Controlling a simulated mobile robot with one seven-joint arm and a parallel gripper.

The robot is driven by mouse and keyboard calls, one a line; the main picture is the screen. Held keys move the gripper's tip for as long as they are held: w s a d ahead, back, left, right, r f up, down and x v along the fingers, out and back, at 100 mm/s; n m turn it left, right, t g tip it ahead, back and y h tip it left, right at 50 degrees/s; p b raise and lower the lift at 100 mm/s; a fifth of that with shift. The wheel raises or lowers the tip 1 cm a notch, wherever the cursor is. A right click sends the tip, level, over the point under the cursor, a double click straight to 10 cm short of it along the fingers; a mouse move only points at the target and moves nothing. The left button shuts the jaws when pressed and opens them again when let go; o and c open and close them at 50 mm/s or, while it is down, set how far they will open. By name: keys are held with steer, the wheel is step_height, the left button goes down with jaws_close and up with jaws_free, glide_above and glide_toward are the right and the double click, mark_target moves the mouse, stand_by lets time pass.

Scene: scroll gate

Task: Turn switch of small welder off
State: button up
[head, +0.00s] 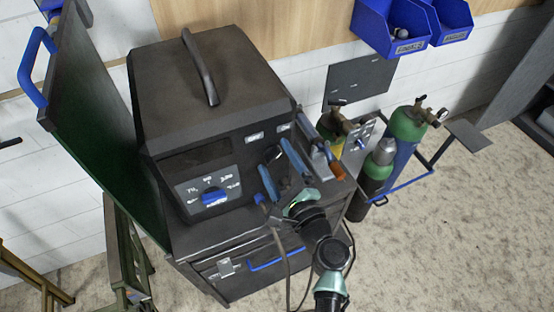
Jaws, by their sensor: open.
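The small welder (210,110) is a dark grey box with a black top handle, standing on a dark cabinet. Its switch (213,197) is a blue knob low on the front panel, with white markings around it. The marking the knob points to is too small to read surely. My gripper (288,203) is at the right front of the welder, to the right of the switch and apart from it. It is open, and I see nothing held in it. Its fingers are small and hard to separate from the tools behind.
Blue-handled tools (294,160) sit at the welder's right side, close to my gripper. The cabinet (240,262) has a blue drawer handle. A dark green panel (95,120) stands at the left. Gas cylinders (405,135) stand at the right. Open floor lies at the lower right.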

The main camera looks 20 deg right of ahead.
steer(key=shift+c, duration=0.3)
steer(key=c, duration=1.3)
steer(key=shift+f+b, duration=0.1)
steer(key=shift+b, duration=0.2)
steer(key=n+b, duration=0.3)
steer(key=shift+f, duration=0.15)
steer(key=n+b, duration=0.5)
steer(key=b, duration=0.1)
steer(key=shift+f, duration=0.15)
steer(key=n+b, duration=0.4)
steer(key=b, duration=0.1)
steer(key=shift+n, duration=0.3)
steer(key=n+b, duration=0.3)
steer(key=shift+r+n, duration=0.25)
steer(key=shift+n, duration=0.05)
